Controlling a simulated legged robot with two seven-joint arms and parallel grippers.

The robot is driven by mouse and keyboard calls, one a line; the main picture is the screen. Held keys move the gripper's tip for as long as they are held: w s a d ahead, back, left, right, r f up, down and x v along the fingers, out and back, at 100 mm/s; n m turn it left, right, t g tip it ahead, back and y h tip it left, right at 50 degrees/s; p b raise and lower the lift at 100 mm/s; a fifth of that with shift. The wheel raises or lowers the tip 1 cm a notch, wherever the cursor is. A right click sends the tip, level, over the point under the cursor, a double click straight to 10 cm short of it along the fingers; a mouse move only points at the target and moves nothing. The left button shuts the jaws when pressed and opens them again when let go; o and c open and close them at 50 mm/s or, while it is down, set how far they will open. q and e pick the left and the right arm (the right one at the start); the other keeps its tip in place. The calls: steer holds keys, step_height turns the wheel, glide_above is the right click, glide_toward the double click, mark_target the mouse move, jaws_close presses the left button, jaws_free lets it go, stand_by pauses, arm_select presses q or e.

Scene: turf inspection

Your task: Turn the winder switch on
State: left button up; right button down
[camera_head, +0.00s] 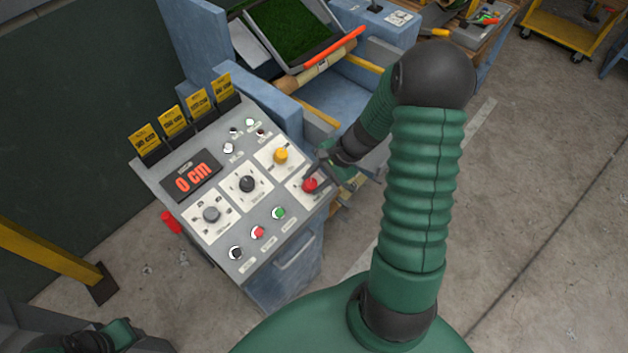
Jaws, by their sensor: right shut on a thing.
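A tilted grey control panel (185,240) stands left of centre, with several knobs and buttons on it. My right gripper (310,178) reaches in from the right and is shut on the red knob (309,186) on a white plate at the panel's right edge. A yellow knob (280,155), a black knob (247,184) and a grey knob (211,214) sit on the neighbouring white plates. The labels are too small to read, so I cannot tell which one is named the winder. Part of my left arm shows at the bottom left; its jaws cannot be made out.
A display (191,184) reads 0 cm. Yellow tags (172,121) stand along the panel's back edge. Green and red buttons lie near its front. A blue machine with green turf (288,28) is behind.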

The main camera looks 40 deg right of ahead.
steer(key=shift+w+r+m, duration=0.15)
steer(key=shift+m, duration=0.35)
steer(key=c, duration=1.3)
jaws_free()
steer(key=o, duration=0.3)
steer(key=v, duration=1.6)
steer(key=shift+s+r, duration=0.25)
steer(key=shift+s, duration=0.15)
